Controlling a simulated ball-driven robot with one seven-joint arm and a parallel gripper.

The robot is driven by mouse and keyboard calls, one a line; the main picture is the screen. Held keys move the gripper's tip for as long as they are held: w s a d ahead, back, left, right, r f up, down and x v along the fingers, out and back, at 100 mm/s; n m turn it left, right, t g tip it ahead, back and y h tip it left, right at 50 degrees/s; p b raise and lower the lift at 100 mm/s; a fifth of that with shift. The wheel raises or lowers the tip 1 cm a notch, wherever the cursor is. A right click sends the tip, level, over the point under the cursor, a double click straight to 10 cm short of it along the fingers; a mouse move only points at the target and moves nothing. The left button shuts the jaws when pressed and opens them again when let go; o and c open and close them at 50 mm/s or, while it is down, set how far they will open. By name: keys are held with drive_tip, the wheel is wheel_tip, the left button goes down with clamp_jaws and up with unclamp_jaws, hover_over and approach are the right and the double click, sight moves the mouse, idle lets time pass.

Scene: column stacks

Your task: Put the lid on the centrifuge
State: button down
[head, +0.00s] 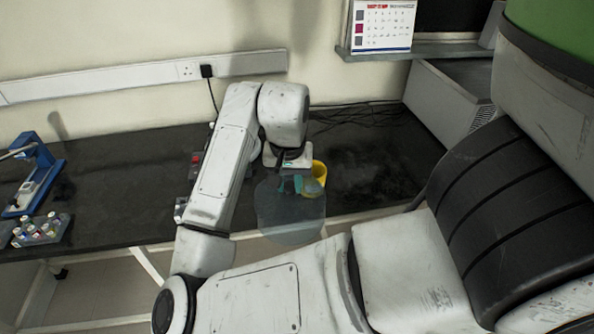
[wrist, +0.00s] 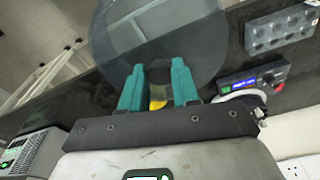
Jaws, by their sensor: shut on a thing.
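My gripper (head: 291,186) is shut on the lid (head: 290,217), a clear, greyish round disc, and holds it in front of the bench's front edge. In the wrist view the teal fingers (wrist: 159,84) grip near the lid's middle, and the lid (wrist: 150,30) spreads beyond them. The centrifuge seems to be the device with a lit blue display and a red button (wrist: 252,82) in the wrist view, with a pale curved rim beside it. It is mostly hidden behind my arm in the head view, where a red button (head: 196,158) shows. The lid is apart from it.
A yellow cup (head: 319,172) stands on the dark bench just behind my gripper. A rack of vials (head: 40,230) and a blue device (head: 38,170) are at the left. Cables lie at the back. A grey unit (head: 445,95) stands right. The bench right of the cup is clear.

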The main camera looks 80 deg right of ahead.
drive_tip(key=w+a+f+n, duration=0.5)
drive_tip(key=w+a+f, duration=0.1)
drive_tip(key=a, duration=0.4)
drive_tip(key=w+a+f+n+y, duration=0.1)
drive_tip(key=w+a+f+n, duration=0.5)
drive_tip(key=a+f, duration=0.2)
drive_tip(key=w+a+f+n+t, duration=0.1)
drive_tip(key=w+a+f+n, duration=0.4)
drive_tip(key=a, duration=0.6)
drive_tip(key=shift+w+a+f, duration=0.3)
drive_tip(key=shift+w+f, duration=0.6)
